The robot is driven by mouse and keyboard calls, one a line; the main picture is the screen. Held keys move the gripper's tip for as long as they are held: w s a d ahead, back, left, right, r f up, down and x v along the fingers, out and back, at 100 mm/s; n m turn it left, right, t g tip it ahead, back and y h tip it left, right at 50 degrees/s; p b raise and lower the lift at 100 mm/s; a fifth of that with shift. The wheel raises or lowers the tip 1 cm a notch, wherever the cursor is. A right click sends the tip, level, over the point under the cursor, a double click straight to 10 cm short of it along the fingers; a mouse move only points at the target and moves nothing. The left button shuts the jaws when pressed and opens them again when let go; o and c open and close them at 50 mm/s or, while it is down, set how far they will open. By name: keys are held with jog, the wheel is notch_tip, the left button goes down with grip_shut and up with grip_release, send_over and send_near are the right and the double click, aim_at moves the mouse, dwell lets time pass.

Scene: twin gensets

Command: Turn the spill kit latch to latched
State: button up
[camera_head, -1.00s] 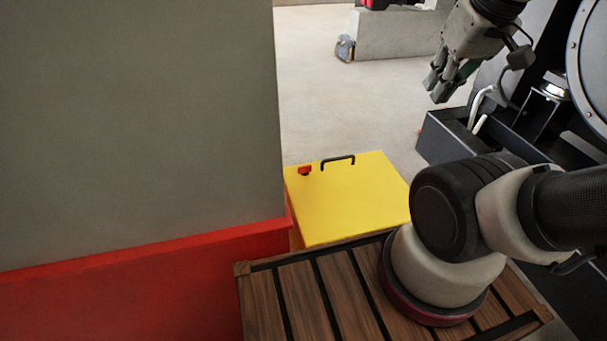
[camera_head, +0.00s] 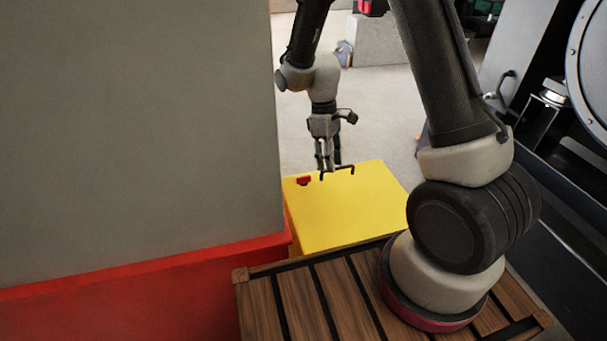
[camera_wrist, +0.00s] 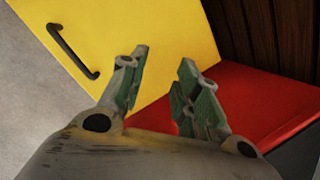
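The spill kit is a yellow box (camera_head: 350,208) with a black bar handle (camera_head: 345,169) on its lid. The small red latch (camera_head: 303,181) sits on the lid left of the handle. My gripper (camera_head: 325,168) points down around the lid's far edge, right of the latch, overlapping the handle's left end in the head view; contact cannot be told. In the wrist view my gripper (camera_wrist: 163,62) has its green-padded fingers apart with nothing between them. The yellow lid (camera_wrist: 125,25) and handle (camera_wrist: 72,52) show there too. The latch is not visible in the wrist view, perhaps hidden behind the fingers.
A large grey block (camera_head: 130,120) on a red base (camera_head: 140,280) stands close left of the box. Dark genset equipment (camera_head: 560,160) is on the right. Pale floor (camera_head: 385,115) lies open beyond the box.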

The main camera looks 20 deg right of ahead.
jog(key=w+a+f+n, duration=0.2)
jog(key=w+f+n, duration=0.1)
jog(key=w+f, duration=0.3)
jog(key=n+t, duration=0.3)
jog(key=n, duration=0.2)
send_over(304, 177)
jog(key=shift+s+f+y, duration=0.1)
jog(key=shift+f+y, duration=0.3)
jog(key=shift+f, duration=0.45)
jog(key=shift+w+n, duration=0.2)
jog(key=shift+n, duration=0.2)
jog(key=shift+f, duration=0.2)
notch_tip(304, 177, down, 7)
jog(key=shift+f, duration=0.2)
grip_shut()
